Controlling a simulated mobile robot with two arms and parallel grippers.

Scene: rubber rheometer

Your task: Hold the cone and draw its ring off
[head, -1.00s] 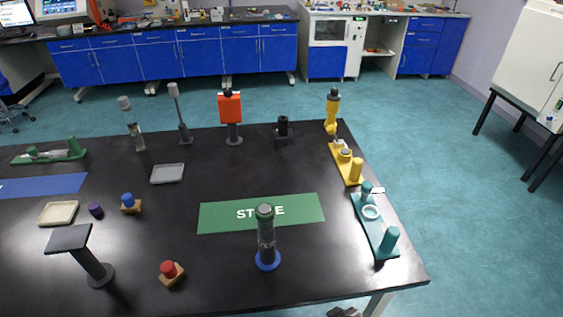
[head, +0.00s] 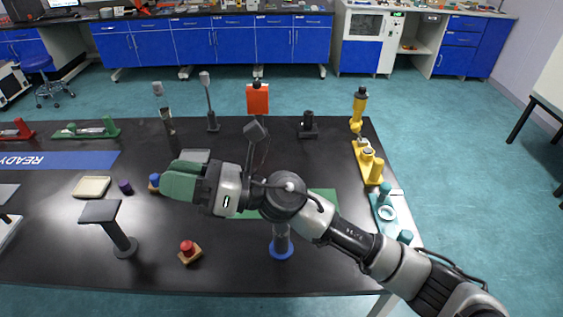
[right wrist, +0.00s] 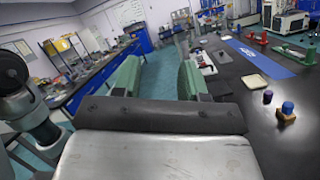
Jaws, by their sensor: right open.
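A dark upright post (head: 281,232) with a blue ring (head: 281,248) around its foot stands on the black table in the head view. My right forearm hides its upper part. I cannot tell for sure whether this is the cone and ring. My right gripper (head: 178,182), with green fingers, reaches across the table from the right, left of the post and above the table. It is open and empty, and the right wrist view shows a gap between its fingers (right wrist: 158,75). My left gripper is not in view.
A red-topped block (head: 188,250) and a dark flat-topped stand (head: 121,238) are at front left. A beige tray (head: 92,187) and a purple cylinder (head: 125,187) lie behind. Yellow (head: 369,160) and teal (head: 385,212) fixtures line the right edge.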

